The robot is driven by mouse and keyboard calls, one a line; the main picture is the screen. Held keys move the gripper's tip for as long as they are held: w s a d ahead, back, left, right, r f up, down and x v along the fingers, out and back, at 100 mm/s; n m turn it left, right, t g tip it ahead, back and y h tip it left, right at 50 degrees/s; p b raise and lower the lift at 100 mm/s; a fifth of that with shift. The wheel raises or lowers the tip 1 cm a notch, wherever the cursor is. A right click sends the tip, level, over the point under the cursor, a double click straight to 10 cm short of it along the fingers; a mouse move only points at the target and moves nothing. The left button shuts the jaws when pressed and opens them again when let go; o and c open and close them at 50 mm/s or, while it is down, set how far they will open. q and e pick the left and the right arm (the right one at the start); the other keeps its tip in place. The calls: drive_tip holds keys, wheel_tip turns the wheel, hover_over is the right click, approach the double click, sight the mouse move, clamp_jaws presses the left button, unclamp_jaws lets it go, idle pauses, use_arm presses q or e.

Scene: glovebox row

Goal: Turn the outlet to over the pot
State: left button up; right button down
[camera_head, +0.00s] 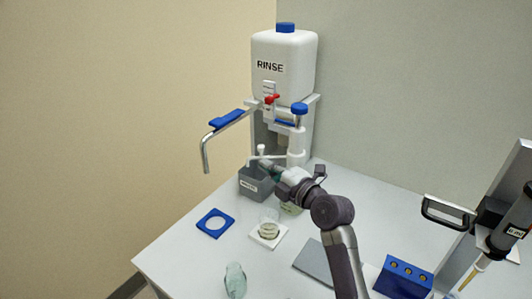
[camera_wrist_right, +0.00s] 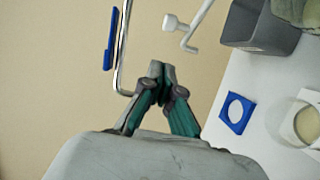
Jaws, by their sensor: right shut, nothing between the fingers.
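The outlet (camera_head: 206,152) is a bent metal pipe with a blue grip (camera_head: 227,119), reaching left from below the white RINSE tank (camera_head: 284,62). Its down-turned end shows against the wall, left of the items on the table. In the right wrist view the pipe (camera_wrist_right: 121,70) and blue grip (camera_wrist_right: 109,40) stand left of my fingertips. A small clear pot (camera_head: 269,227) seems to sit on a white square at the table's middle. My right gripper (camera_head: 266,168) is shut and empty beside the grey box, below the tank; its fingertips (camera_wrist_right: 161,72) touch nothing visible. My left gripper is out of view.
A grey labelled box (camera_head: 255,184) stands under a white pump spout. A blue square ring (camera_head: 204,229), a clear vessel (camera_head: 235,281), a grey plate (camera_head: 313,261) and a blue block (camera_head: 404,278) are on the table. A pipette (camera_head: 507,232) stands at right.

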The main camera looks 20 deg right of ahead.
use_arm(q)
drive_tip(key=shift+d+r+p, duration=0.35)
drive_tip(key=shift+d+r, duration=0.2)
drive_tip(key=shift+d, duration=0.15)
use_arm(e)
drive_tip(key=w, duration=0.3)
drive_tip(key=w+d, duration=0.1)
drive_tip(key=w, duration=0.1)
drive_tip(key=shift+w+f, duration=0.2)
drive_tip(key=shift+w, duration=0.05)
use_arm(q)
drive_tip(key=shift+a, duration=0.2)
